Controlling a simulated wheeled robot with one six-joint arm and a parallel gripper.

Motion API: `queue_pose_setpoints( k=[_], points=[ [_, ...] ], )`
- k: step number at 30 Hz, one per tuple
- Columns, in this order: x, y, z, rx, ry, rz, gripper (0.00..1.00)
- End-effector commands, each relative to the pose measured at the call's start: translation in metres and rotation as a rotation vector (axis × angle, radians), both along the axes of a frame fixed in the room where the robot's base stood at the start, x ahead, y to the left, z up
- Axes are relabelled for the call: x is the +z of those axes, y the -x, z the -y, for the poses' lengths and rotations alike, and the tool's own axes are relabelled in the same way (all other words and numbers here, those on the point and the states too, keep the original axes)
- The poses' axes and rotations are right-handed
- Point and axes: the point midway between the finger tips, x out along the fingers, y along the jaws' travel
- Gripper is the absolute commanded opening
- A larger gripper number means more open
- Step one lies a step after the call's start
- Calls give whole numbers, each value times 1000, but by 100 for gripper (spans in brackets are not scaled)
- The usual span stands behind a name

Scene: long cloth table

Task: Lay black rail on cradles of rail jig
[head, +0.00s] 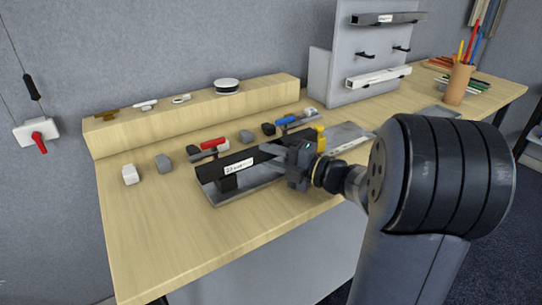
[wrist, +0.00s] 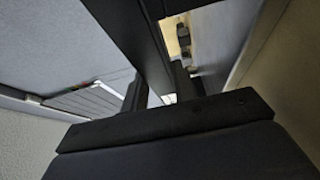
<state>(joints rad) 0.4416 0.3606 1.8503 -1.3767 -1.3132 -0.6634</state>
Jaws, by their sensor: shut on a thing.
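The black rail (head: 240,162) is a long dark bar with a white label near its left part. My gripper (head: 298,165) is shut on it near its right part, in the head view. The rail lies lengthwise just over the rail jig, whose grey metal base (head: 243,194) shows below it. A dark cradle (head: 229,184) shows under the rail's left part; I cannot tell whether the rail touches it. The other cradle is hidden behind my gripper and the rail. In the wrist view the rail (wrist: 130,32) runs as a dark bar up from my gripper (wrist: 172,85).
A red clamp (head: 214,144), a blue clamp (head: 290,121) and several small blocks stand behind the jig. A wooden ledge (head: 190,118) runs along the back. A grey rack (head: 345,62) holds two more bars. A pencil cup (head: 458,85) stands at right. The table's front left is clear.

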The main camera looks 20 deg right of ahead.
Motion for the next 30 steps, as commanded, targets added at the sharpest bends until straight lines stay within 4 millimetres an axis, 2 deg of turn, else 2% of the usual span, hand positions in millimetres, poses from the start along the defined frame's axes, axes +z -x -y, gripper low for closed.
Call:
queue_pose_setpoints(
  k=[8,9,18,26,30],
  points=[
    [-6,0,0,0,-1,1,0],
    [-6,0,0,0,-1,1,28],
    [-5,0,0,0,0,0,52],
    [-6,1,1,-1,1,-1,52],
    [-5,8,10,-3,0,0,52]
  ],
)
